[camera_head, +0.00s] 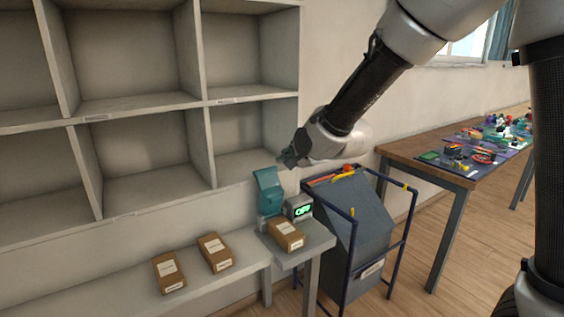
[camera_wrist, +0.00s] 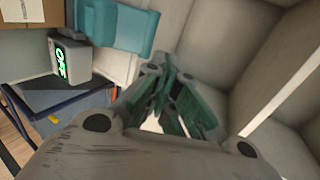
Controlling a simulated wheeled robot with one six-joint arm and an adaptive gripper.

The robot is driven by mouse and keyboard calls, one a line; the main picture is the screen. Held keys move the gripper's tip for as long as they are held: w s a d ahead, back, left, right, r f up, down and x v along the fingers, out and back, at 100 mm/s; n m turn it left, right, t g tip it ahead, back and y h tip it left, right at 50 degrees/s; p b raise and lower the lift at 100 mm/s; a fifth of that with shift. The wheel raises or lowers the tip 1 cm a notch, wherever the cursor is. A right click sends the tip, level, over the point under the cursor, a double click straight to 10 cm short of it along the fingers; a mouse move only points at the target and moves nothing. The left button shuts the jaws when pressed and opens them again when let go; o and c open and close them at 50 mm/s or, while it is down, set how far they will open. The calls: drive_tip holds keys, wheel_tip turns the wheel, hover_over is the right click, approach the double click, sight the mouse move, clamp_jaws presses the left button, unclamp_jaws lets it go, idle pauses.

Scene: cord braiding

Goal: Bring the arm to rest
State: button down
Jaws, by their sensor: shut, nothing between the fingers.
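My gripper (camera_head: 290,157) is at the end of my raised arm, in front of the wall beside the grey shelf unit (camera_head: 206,98). It is above and a little right of a teal device (camera_head: 268,192) on the small table. In the wrist view my gripper (camera_wrist: 160,65) shows its green fingers drawn together, with nothing held between them. The teal device also shows in the wrist view (camera_wrist: 122,27), with the grey box and its lit "OFF" display (camera_wrist: 62,62) beside it.
Brown packages (camera_head: 215,252) lie on the low bench and small table. A grey bin in a blue frame (camera_head: 358,235) stands right of them. A wooden table (camera_head: 425,165) with colourful items is further right. Open floor (camera_head: 420,295) shows in front.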

drive_tip(key=s+d+f+n+g+h, duration=0.2)
drive_tip(key=s+d+n+g, duration=0.15)
drive_tip(key=s+n, duration=0.2)
drive_tip(key=s+d+f+n+g+h, duration=0.1)
drive_tip(key=s+d+f+n+g, duration=0.15)
drive_tip(key=s+d+n, duration=0.35)
drive_tip(key=s+d+r+h, duration=0.2)
drive_tip(key=s+d+r, duration=0.2)
drive_tip(key=s+d, duration=0.6)
drive_tip(key=s+d+r+h, duration=0.2)
drive_tip(key=s+d+r, duration=0.3)
drive_tip(key=s+d, duration=0.5)
drive_tip(key=d, duration=0.6)
drive_tip(key=shift+d, duration=0.4)
